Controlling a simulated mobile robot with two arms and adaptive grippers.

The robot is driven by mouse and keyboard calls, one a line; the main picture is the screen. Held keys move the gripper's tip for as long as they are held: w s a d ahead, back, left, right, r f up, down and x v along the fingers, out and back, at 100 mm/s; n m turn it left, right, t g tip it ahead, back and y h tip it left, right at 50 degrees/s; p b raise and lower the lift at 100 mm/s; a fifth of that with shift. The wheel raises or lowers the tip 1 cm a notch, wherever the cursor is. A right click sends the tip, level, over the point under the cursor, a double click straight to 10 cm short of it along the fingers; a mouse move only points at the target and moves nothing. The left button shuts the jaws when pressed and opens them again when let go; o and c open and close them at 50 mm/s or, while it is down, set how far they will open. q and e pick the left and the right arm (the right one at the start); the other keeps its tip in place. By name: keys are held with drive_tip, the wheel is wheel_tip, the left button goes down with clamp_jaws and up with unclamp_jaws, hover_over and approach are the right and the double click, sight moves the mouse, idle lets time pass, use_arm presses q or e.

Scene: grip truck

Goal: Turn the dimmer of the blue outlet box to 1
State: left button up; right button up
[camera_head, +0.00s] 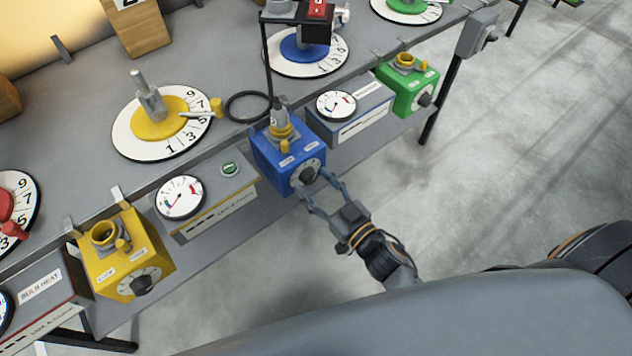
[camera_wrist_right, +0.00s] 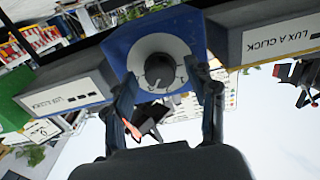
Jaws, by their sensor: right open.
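The blue outlet box (camera_head: 277,160) stands on the lower shelf in the middle of the head view. Its front carries a white dial with a black dimmer knob (camera_head: 308,175). In the right wrist view the knob (camera_wrist_right: 159,69) sits at the centre of the white dial on the blue box (camera_wrist_right: 118,58). The dial's numbers are too small to read. My right gripper (camera_head: 318,183) is open, its two fingers spread to either side of the dial. In the wrist view its fingertips (camera_wrist_right: 163,88) flank the knob with a gap on both sides. My left gripper is out of view.
A grey gauge box (camera_head: 215,205) stands left of the blue box and another (camera_head: 350,125) stands right of it. A yellow box (camera_head: 125,265) and a green box (camera_head: 410,88) stand further out. The floor (camera_head: 500,150) in front is clear.

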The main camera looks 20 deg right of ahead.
drive_tip(key=shift+w, duration=0.15)
drive_tip(key=shift+c, duration=0.4)
drive_tip(key=c, duration=1.1)
